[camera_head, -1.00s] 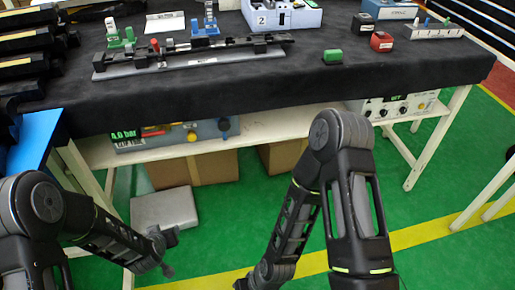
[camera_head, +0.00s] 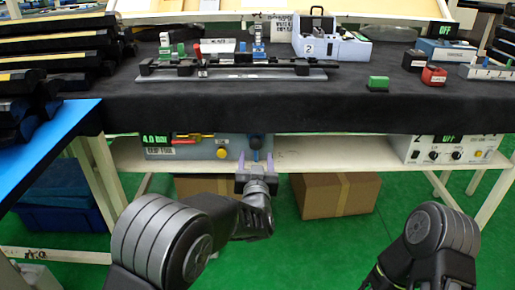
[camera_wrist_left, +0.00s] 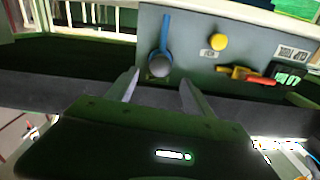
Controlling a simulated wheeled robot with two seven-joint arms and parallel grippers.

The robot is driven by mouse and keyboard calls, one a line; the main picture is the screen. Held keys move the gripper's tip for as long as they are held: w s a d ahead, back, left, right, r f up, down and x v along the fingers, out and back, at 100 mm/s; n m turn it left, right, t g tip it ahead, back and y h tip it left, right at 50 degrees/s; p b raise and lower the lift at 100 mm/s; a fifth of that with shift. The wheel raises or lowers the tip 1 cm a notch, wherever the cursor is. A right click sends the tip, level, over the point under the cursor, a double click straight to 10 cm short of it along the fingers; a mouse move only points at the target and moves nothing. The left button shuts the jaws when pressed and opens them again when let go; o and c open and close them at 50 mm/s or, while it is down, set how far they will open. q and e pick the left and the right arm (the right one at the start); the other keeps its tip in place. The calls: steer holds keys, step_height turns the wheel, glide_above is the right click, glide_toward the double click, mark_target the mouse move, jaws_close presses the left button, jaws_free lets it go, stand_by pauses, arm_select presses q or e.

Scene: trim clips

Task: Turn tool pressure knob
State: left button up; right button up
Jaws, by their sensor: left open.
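The tool pressure unit (camera_head: 185,147) is a grey-blue box on the shelf under the bench, with a green "4.0 bar" display (camera_head: 157,140). A dark round knob (camera_head: 256,142) is at its right end. In the left wrist view, where the unit looks upside down, the dark knob (camera_wrist_left: 160,64) has a blue bar running from it. My left gripper (camera_head: 255,157) is open and empty, pointing at the unit in front of this knob. Its fingertips (camera_wrist_left: 160,84) flank the knob in the picture; I see no contact. My right gripper is out of view.
A yellow knob (camera_head: 222,153) and a red-and-yellow lever (camera_head: 190,137) sit on the same unit. Another control box (camera_head: 447,149) stands at the shelf's right. The dark-covered bench top (camera_head: 250,105) overhangs above. A cardboard box (camera_head: 338,195) is below the shelf.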

mark_target(256, 145)
arm_select(q)
steer(key=w+b, duration=0.1)
steer(key=w, duration=0.6)
steer(key=shift+f, duration=0.1)
steer(key=shift+c, duration=0.6)
jaws_close()
